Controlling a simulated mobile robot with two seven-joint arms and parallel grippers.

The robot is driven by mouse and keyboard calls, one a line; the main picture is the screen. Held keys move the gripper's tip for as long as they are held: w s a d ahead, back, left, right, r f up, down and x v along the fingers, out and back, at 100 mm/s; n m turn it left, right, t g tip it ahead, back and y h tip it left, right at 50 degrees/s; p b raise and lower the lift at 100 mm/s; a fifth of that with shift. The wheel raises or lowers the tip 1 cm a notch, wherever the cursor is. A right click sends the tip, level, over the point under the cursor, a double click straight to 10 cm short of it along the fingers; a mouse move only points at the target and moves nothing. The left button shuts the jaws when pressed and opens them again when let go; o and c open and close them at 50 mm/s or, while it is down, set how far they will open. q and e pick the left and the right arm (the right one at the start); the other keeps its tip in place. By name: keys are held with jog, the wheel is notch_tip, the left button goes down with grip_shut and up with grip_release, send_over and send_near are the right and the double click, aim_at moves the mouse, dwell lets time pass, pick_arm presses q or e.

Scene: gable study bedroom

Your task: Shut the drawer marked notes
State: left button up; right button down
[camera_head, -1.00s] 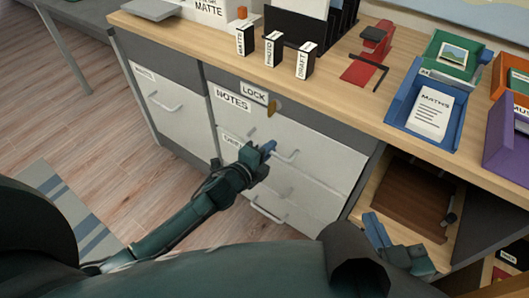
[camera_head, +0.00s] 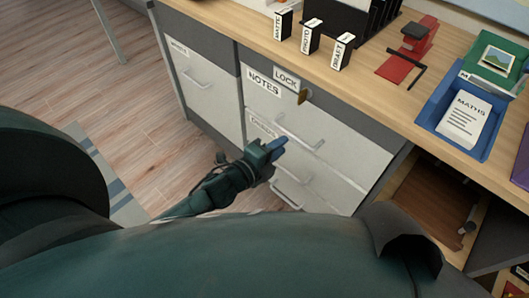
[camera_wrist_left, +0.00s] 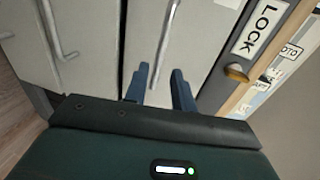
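The notes drawer (camera_head: 345,139) is the white top drawer of the right-hand cabinet under the desk, with a NOTES label (camera_head: 263,83) and a silver bar handle (camera_head: 303,134). I cannot tell surely how far its front stands out. My left gripper (camera_head: 278,146) is just below the left part of this handle. In the left wrist view the fingers (camera_wrist_left: 160,75) are open, and the lower end of the handle (camera_wrist_left: 168,40) shows between their tips; contact is not clear. My right gripper is not in view.
A LOCK label (camera_head: 287,79) and a brass key (camera_head: 302,97) are above the drawer. A lower drawer's handle (camera_head: 286,190) is partly behind my gripper. Another white front (camera_head: 205,88) is at left. The desk top (camera_head: 350,80) bears small labelled boxes, a red stand and trays.

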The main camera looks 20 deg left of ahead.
pick_arm(q)
jog(key=v, duration=0.6)
jog(key=shift+p, duration=0.35)
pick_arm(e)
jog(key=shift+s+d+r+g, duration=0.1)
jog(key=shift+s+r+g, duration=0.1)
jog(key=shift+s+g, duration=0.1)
